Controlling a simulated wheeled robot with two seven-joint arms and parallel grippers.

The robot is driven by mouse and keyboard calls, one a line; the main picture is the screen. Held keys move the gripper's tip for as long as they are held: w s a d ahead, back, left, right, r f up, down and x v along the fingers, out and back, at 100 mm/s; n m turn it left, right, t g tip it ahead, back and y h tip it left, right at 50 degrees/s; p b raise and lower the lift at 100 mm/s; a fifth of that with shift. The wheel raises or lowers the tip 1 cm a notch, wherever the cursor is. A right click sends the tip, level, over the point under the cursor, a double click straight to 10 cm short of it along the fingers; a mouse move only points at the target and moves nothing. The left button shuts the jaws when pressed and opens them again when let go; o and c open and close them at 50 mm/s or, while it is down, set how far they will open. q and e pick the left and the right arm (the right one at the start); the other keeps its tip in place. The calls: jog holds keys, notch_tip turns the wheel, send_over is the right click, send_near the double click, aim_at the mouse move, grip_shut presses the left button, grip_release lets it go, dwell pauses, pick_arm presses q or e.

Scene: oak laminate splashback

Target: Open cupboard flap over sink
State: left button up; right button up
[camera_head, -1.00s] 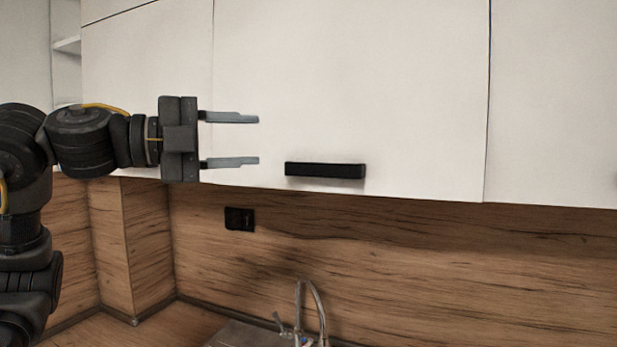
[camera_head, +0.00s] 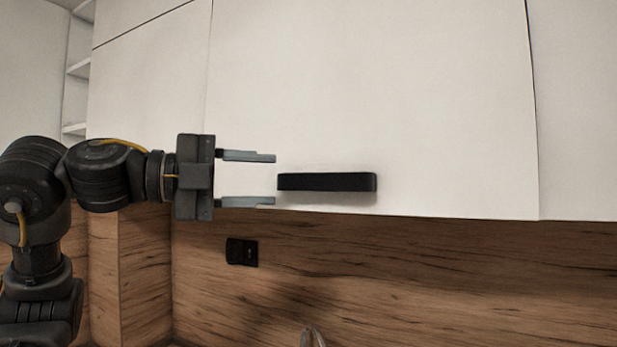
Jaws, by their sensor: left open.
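The white cupboard flap (camera_head: 420,100) fills the upper middle of the view and is closed. A black bar handle (camera_head: 327,182) lies level near its lower edge. My left gripper (camera_head: 274,179) comes in from the left, open and empty. One finger is above the handle's height and the other below it, with the fingertips just beside the handle's left end. I cannot tell the gap in depth between fingers and handle. Only the top of the sink tap (camera_head: 313,338) shows at the bottom edge; the sink itself is out of view. My right gripper is not in view.
A black wall socket (camera_head: 242,252) sits on the oak splashback (camera_head: 430,275) under the flap. Other white cupboard fronts adjoin on both sides, and open shelves (camera_head: 78,95) stand at the far left. The space below the flap is clear.

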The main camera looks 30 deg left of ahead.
aim_at(315, 182)
pick_arm(q)
jog(key=p+x, duration=0.2)
jog(key=x, duration=0.5)
jog(key=shift+w+a, duration=0.1)
jog(key=shift+a, duration=0.1)
jog(key=shift+w+d, duration=0.2)
jog(key=shift+d, duration=0.05)
jog(key=shift+w+d, duration=0.1)
jog(key=shift+d, duration=0.1)
jog(key=shift+w+f, duration=0.1)
grip_shut()
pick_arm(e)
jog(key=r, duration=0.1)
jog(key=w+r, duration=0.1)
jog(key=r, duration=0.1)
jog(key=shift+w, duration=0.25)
